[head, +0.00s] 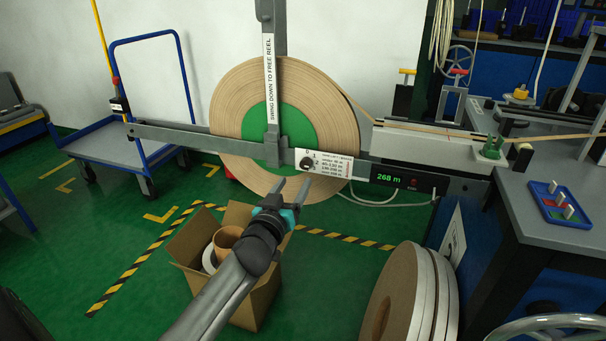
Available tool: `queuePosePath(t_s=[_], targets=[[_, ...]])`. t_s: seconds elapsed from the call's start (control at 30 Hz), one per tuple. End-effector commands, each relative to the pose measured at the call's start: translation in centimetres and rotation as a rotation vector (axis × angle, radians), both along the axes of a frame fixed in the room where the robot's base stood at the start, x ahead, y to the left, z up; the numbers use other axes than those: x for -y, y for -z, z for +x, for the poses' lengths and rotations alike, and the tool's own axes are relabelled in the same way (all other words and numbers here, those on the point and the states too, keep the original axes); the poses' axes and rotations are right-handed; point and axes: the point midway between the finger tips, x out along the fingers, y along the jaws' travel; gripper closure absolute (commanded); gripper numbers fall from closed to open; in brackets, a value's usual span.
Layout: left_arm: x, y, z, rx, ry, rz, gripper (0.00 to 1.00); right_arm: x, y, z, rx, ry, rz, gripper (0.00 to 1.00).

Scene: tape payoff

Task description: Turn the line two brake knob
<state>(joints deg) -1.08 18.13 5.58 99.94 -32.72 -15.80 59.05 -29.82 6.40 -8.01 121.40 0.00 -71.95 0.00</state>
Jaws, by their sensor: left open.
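A small black brake knob (307,161) sits on a white label plate (332,165) with markings around it, in front of the big tape reel (233,102) with a green hub. My left gripper (292,182) is open and empty, its two fingers pointing up toward the plate. The fingertips appear just below and left of the knob; whether they touch anything cannot be told. The knob is in plain view. A display reading 268 m (389,178) is right of the plate. My right gripper is not in view.
A grey arm labelled "SWING DOWN TO FREE REEL" (270,85) stands upright over the reel. An open cardboard box (258,300) lies below my arm. Large rolls (398,295) stand at the lower right beside a workbench (548,250). A blue cart (100,150) is at the left.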

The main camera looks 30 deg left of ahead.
Motion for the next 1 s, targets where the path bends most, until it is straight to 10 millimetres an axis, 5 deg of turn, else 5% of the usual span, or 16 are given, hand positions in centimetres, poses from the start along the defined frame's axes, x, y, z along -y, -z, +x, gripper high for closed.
queuePosePath(t_s=[0.5, 1.0], targets=[[-1.7, 0.1, 6.6, 0.0, 0.0, 0.001, 0.36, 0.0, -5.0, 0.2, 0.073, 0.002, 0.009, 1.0], [-1.9, 0.0, 7.4, -0.001, -0.001, 0.0, 0.37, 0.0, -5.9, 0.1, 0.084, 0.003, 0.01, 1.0]])
